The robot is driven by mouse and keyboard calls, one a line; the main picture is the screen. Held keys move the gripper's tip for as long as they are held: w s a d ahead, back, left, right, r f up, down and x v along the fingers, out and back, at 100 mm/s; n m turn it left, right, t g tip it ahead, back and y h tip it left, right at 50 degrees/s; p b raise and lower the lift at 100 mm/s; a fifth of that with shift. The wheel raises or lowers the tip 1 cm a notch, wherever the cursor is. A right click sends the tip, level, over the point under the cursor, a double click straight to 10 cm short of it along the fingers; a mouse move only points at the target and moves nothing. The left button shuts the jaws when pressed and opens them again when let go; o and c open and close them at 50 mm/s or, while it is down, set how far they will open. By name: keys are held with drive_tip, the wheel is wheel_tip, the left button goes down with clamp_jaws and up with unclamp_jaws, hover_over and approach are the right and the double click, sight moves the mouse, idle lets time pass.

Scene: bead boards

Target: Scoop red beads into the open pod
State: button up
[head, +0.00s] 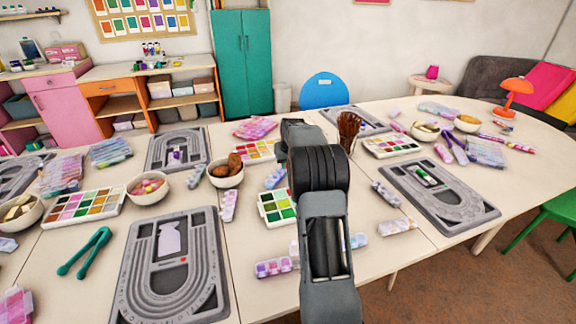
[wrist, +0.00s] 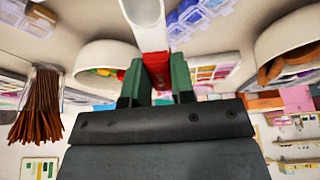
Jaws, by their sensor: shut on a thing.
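In the wrist view my gripper (wrist: 158,76) has green fingers shut on the red handle of a scoop (wrist: 146,24). The scoop's pale, rounded end points away from the fingers and is cut off by the picture edge. In the head view my arm covers the gripper and the scoop. Strips of small lidded pods lie on the table; one strip (head: 275,267) is left of my arm and another (head: 397,227) is to the right. Clear bluish pods (wrist: 200,14) show in the wrist view. I cannot tell which pod is open. A paint-like tray (head: 262,151) has some red compartments; I cannot tell if they hold beads.
Grey bead boards (head: 128,270) (head: 470,208) lie on both sides. Bowls (head: 150,201) (head: 225,181), a dark cup of brown sticks (head: 349,130) and teal tongs (head: 86,252) stand or lie around. The cup also shows in the wrist view (wrist: 38,100). Bare tabletop lies between these things.

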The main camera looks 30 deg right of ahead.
drive_tip(key=shift+s+a+f+t+h+b, duration=0.15)
drive_tip(key=shift+s+f+t+b, duration=0.2)
drive_tip(key=shift+b, duration=1.5)
drive_tip(key=shift+s+f+t+h+b, duration=0.1)
drive_tip(key=shift+f+t+b, duration=0.35)
drive_tip(key=shift+b, duration=1.35)
drive_tip(key=shift+s+a+f+t+h+b, duration=0.15)
drive_tip(key=shift+s+f+t+b, duration=0.25)
drive_tip(key=shift+b, duration=1.45)
drive_tip(key=shift+s+f+b, duration=0.15)
drive_tip(key=shift+f+b, duration=0.8)
drive_tip(key=shift+f, duration=0.25)
